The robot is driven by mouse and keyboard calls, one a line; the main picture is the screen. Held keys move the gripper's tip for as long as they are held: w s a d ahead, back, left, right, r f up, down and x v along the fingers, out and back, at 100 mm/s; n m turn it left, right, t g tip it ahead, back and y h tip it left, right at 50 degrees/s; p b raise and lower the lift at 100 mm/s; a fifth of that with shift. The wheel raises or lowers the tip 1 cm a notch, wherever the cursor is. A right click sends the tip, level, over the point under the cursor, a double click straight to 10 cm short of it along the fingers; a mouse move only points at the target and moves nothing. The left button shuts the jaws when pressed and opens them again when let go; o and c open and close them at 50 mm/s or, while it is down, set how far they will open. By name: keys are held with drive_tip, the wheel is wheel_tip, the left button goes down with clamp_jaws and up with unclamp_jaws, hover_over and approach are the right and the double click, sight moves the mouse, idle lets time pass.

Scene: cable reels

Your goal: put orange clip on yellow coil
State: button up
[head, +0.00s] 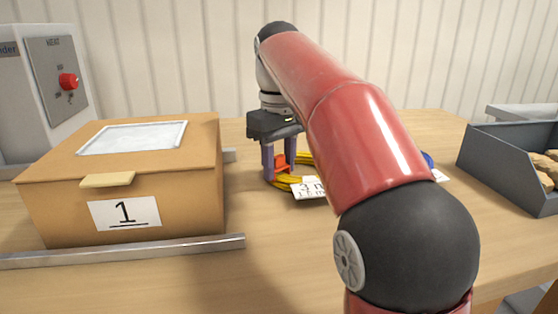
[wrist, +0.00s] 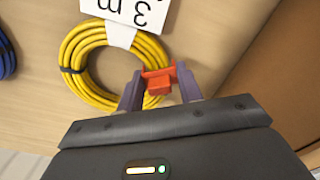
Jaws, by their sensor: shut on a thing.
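My gripper (head: 279,162) is shut on the orange clip (wrist: 159,81), with one finger on each side of it; the clip also shows in the head view (head: 280,163). In the wrist view the yellow coil (wrist: 71,52) lies on the table with a white tag (wrist: 128,12) on its upper part. The clip overlaps the coil's lower right edge there. I cannot tell whether the clip touches the cable. In the head view my arm hides much of the coil, and a yellow part (head: 284,182) shows beside the fingers.
A cardboard box (head: 180,200) marked 1 stands left of my gripper, between metal rails (head: 130,250). A blue coil (wrist: 5,55) lies at the wrist view's left edge. A grey bin (head: 505,165) stands at the right. A machine with a red knob (head: 68,81) is at the back left.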

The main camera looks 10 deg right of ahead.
drive_tip(key=shift+f, duration=0.7)
drive_tip(key=shift+c, duration=0.2)
idle(0.4)
drive_tip(key=o, duration=1.4)
drive_tip(key=shift+r, duration=0.1)
drive_tip(key=shift+r+p, duration=0.4)
drive_tip(key=shift+r, duration=3.1)
